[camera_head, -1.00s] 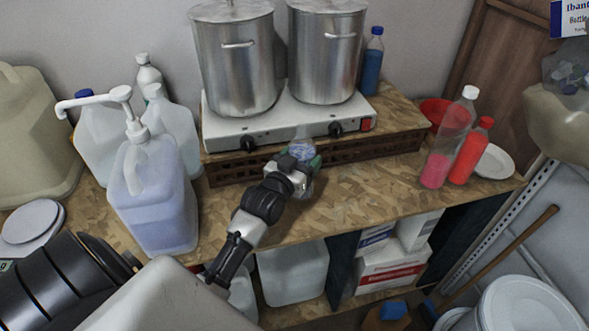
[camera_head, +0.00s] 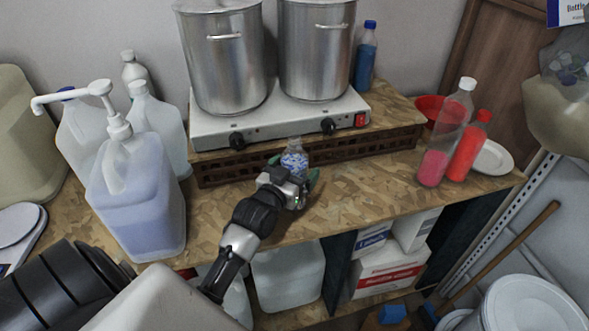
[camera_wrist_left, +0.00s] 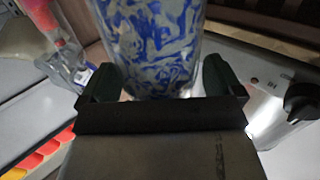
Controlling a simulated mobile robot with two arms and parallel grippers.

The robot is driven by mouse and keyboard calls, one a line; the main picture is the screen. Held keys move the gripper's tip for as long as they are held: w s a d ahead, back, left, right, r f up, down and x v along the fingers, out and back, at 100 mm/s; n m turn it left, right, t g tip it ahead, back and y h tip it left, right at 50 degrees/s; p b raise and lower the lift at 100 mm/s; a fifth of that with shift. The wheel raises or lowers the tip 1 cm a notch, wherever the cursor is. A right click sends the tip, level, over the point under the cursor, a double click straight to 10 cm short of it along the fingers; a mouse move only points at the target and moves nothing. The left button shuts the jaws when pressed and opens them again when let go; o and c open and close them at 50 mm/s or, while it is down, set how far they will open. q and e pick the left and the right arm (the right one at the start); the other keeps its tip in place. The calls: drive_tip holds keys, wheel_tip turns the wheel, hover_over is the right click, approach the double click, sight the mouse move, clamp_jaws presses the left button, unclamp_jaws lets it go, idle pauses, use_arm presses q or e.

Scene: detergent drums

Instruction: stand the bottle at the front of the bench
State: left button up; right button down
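The bottle (camera_head: 294,159) is small and clear with a blue-and-white pattern. It stands upright on the wooden bench (camera_head: 350,199), in front of the slatted riser. My left gripper (camera_head: 293,170) is open around its lower part, with one green-padded finger on each side. In the left wrist view, the bottle (camera_wrist_left: 152,45) fills the upper middle, just beyond and between the spread fingers (camera_wrist_left: 163,82). A narrow gap shows at the right finger; contact at the left finger cannot be told. The bottle's base is partly hidden by the gripper. My right gripper is not in view.
A hot plate (camera_head: 280,118) with two steel pots stands on the riser behind. A pump jug (camera_head: 140,195) and other jugs stand left. A clear bottle with pink liquid (camera_head: 440,145) and a red bottle (camera_head: 468,150) stand right. The bench between is clear.

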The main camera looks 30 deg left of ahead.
use_arm(q)
drive_tip(key=shift+r, duration=0.25)
drive_tip(key=s+b, duration=0.2)
drive_tip(key=s, duration=1)
drive_tip(key=shift+d+b, duration=0.35)
drive_tip(key=shift+d, duration=0.1)
drive_tip(key=shift+f, duration=0.1)
